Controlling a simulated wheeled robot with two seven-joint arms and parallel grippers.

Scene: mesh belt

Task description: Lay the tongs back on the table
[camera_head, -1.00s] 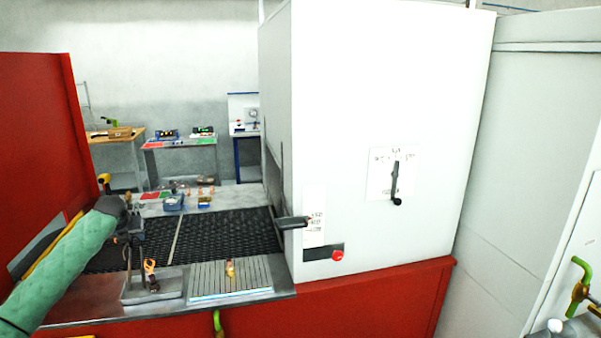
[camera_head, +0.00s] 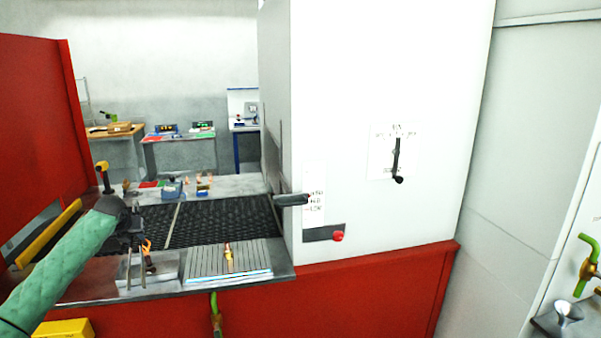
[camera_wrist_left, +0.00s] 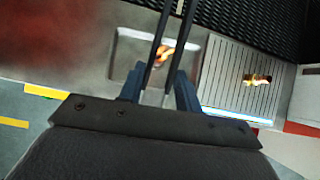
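My left gripper (camera_head: 133,238) reaches in from the left over the front table edge. In the left wrist view my gripper (camera_wrist_left: 158,92) has its two blue-dark fingers on either side of the dark tongs (camera_wrist_left: 153,62), which look held between them. The tongs (camera_head: 129,268) point down in the head view, over the grey tray; whether their tips touch it is unclear. An orange and dark piece (camera_head: 147,256) shows at the tray, close to the tongs; I cannot tell if it touches them. My right gripper is out of view.
The grey tray (camera_head: 166,278) stands beside a slatted plate (camera_head: 205,266) bearing a small yellow-brown piece (camera_head: 228,256). The black mesh belt (camera_head: 225,227) lies behind. A tall white cabinet (camera_head: 370,80) blocks the right.

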